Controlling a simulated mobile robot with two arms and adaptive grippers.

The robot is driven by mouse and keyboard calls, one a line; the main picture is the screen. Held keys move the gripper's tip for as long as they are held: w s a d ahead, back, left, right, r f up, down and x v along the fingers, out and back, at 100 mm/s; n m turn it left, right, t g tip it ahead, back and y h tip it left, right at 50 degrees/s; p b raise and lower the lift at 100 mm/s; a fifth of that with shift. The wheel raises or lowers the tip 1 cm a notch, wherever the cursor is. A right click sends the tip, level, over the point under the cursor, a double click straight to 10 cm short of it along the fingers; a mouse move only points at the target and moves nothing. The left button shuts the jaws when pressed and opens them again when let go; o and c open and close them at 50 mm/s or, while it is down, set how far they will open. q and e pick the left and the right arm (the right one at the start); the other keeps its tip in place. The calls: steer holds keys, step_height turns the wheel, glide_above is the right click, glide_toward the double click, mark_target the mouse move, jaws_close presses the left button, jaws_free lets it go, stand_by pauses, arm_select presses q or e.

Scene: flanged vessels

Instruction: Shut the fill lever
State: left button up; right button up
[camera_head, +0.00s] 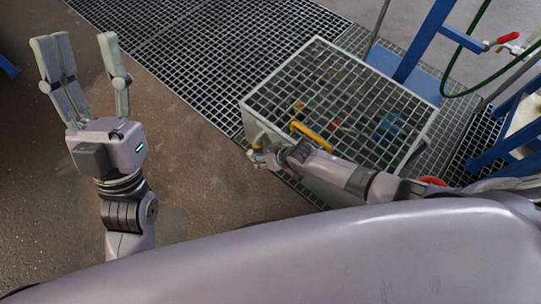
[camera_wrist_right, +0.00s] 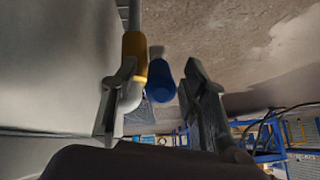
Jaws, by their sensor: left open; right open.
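My left gripper (camera_head: 80,48) is open and empty, raised over the brown floor at the left. My right arm reaches to the near left corner of the grated tank, where my right gripper (camera_head: 262,157) is small and partly hidden. In the right wrist view that gripper (camera_wrist_right: 157,98) is open. A blue rounded handle end (camera_wrist_right: 160,90) shows between its fingers, with a yellow sleeve (camera_wrist_right: 134,48) on a grey pipe close by the left finger. Contact cannot be told. A red lever (camera_head: 507,38) sits on a valve at the upper right. I cannot tell which is the fill lever.
The pale tank (camera_head: 255,118) has a grid top, with a yellow ring-like handle (camera_head: 312,137) near its front edge. Blue frame posts (camera_head: 425,40) and a green hose (camera_head: 450,75) stand at the right. Floor grating (camera_head: 200,50) lies behind; the left floor is clear.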

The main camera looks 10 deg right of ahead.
steer(key=v, duration=1.1)
steer(key=shift+d+r, duration=0.25)
steer(key=shift+s, duration=0.1)
steer(key=shift+c, duration=0.3)
